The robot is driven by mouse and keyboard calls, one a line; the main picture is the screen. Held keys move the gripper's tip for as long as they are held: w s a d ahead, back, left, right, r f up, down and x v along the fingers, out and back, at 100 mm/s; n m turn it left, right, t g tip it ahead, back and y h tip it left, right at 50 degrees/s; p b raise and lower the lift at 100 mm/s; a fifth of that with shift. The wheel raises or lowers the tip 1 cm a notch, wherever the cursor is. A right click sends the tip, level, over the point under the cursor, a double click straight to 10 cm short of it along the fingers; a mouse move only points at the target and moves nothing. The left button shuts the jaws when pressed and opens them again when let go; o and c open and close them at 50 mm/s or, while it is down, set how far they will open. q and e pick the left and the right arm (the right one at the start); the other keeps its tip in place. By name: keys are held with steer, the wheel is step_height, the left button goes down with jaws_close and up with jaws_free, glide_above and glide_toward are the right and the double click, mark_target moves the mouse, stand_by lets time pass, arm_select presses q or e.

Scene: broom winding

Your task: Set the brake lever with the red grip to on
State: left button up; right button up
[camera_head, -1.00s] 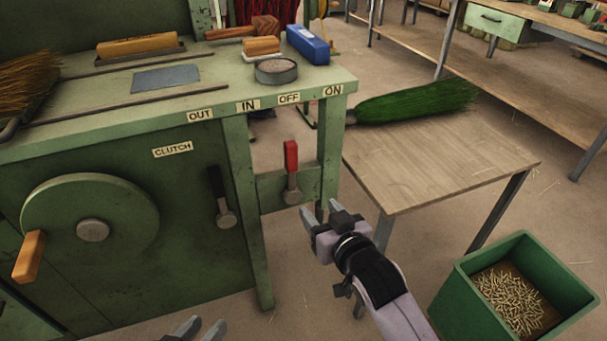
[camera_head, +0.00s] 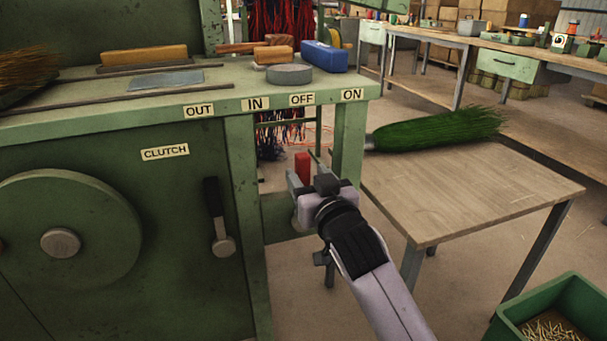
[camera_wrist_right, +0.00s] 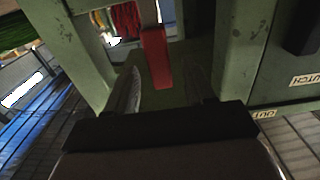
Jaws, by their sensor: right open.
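The brake lever's red grip (camera_head: 303,167) stands roughly upright at the green machine's right end, below the OFF label (camera_head: 302,99) and left of the ON label (camera_head: 352,94). My right gripper (camera_head: 306,170) is open at the grip and hides the lever's lower part in the head view. In the right wrist view the red grip (camera_wrist_right: 155,57) shows ahead, between the lines of the two fingers (camera_wrist_right: 165,88). I cannot tell whether a finger touches it. My left gripper is not in view.
A black-handled clutch lever (camera_head: 216,215) is left of the brake, on the machine front. A wooden table (camera_head: 470,195) with a green broom head (camera_head: 440,132) stands right of my right arm. A green bin (camera_head: 550,310) is at lower right. Machine posts flank the lever.

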mark_target(306, 172)
steer(key=shift+b+x, duration=0.55)
steer(key=shift+x, duration=1.4)
steer(key=shift+d, duration=0.1)
jaws_close()
